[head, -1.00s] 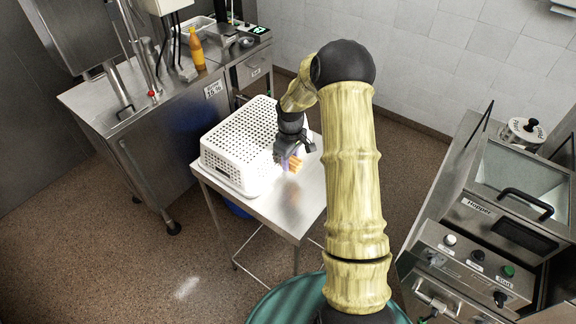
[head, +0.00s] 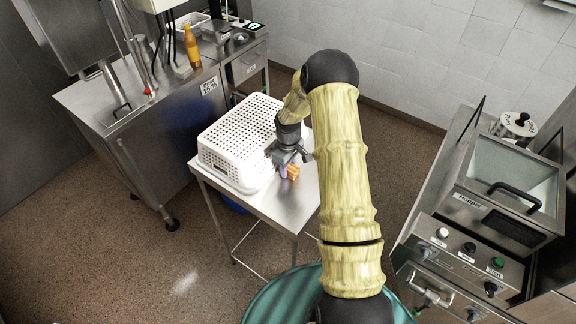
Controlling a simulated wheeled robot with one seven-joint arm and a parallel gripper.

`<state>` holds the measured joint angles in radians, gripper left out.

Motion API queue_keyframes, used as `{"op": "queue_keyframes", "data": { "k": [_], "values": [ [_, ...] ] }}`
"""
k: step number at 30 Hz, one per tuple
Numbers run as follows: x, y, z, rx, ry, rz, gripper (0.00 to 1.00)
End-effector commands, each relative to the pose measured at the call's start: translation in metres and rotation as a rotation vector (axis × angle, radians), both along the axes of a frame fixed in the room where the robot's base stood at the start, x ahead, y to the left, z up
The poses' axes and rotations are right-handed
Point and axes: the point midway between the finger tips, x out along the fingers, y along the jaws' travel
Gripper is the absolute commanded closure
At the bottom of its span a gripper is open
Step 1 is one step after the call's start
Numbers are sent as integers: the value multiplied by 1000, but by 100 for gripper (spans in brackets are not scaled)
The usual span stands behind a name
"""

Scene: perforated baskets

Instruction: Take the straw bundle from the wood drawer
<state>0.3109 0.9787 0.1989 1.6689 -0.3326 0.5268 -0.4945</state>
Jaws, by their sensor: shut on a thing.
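My gripper (head: 285,158) is low over the right part of the steel table, just right of the white basket. It is shut on a small orange-brown thing (head: 293,172). A pale purple patch (head: 284,171) shows beside it at the fingers. It is too small to tell whether this is the straw bundle, and the gripper hides part of it. I cannot tell whether it touches the table. No wood drawer can be made out.
The white perforated basket (head: 232,138) covers the left part of the small steel table (head: 290,210). A steel counter with an orange bottle (head: 192,46) stands at the back left. A machine marked Hopper (head: 495,210) stands at the right. The table's front right is clear.

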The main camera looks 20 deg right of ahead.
Motion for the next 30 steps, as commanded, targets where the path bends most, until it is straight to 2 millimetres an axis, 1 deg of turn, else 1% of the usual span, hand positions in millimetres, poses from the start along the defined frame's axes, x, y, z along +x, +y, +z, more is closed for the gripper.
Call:
{"op": "queue_keyframes", "data": {
  "k": [5,6,8,9,17,23,26,30],
  "values": [
    [0,0,-4,0,0,0,87],
    [0,0,-4,0,0,-1,62],
    [0,0,-3,0,0,-1,50],
    [0,-1,-3,0,0,-1,43],
    [0,-1,-3,1,1,-1,42],
    [0,-1,4,0,-1,-1,42],
    [1,-1,14,-1,-3,-1,42],
    [1,-1,34,-1,-3,0,42]
  ]
}}
